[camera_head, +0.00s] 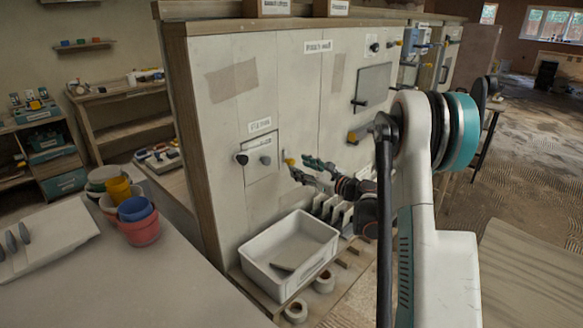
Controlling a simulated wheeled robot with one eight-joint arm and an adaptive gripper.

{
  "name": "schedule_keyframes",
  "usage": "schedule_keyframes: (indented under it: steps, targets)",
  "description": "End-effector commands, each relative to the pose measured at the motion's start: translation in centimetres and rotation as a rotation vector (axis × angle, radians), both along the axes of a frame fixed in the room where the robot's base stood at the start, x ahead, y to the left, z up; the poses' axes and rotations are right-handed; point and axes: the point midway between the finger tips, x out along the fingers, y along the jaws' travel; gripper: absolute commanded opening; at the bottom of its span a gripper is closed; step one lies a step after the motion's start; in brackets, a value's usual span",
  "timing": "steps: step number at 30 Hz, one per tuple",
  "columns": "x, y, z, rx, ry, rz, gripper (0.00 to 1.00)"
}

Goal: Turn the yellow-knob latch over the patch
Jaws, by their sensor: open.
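A small yellow knob (289,161) shows on the pale wall panel, at the right edge of a square patch (262,172) under a small label. The latch's arm is too small to make out clearly.
A white tray (270,276) stands on the low ledge below the patch, with tape rolls (296,311) in front. A dark grey panel (373,86) is higher on the wall to the right. Coloured pots (139,229) stand on the left table.

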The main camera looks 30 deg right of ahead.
Motion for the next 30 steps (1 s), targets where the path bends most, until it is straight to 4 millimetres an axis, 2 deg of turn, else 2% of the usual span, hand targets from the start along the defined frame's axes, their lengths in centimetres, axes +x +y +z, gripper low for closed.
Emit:
schedule_keyframes:
  steps: [3,9,21,22,27,28,30]
  targets:
    - [2.1,0.8,-0.2,0.000,0.000,0.002,0.46]
    - [4.3,1.6,-0.1,-0.001,0.000,0.001,0.46]
    - [5.0,1.8,0.0,-0.001,0.000,0.000,0.46]
    - [5.0,1.8,0.0,-0.001,0.000,0.000,0.44]
    - [5.0,1.8,0.0,-0.001,0.000,0.000,0.05]
    - [5.0,1.8,0.0,-0.001,0.000,0.000,0.01]
    - [5.0,1.8,0.0,-0.001,0.000,0.000,0.01]
